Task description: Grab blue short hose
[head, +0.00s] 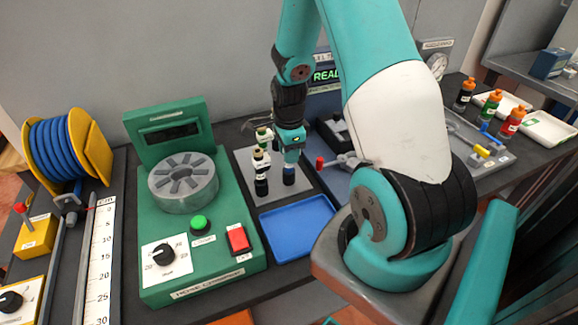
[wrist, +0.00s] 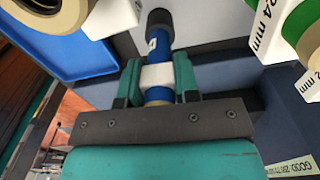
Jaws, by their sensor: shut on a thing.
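My gripper (head: 290,150) is shut on a short blue hose (head: 289,174). In the head view the hose hangs below the gripper over the grey plate (head: 272,192), and I cannot tell whether it touches the plate. In the wrist view my gripper (wrist: 158,82) has one finger on each side of the blue hose (wrist: 162,40). The hose has a white band between the fingers and a black end at the top.
Dark fittings with pale bands (head: 260,172) stand close left of the held hose. A blue tray (head: 298,228) lies in front. The green hose crimper (head: 200,262) is left. In the wrist view, a green-ringed piece labelled 24 mm (wrist: 296,20) is near the right.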

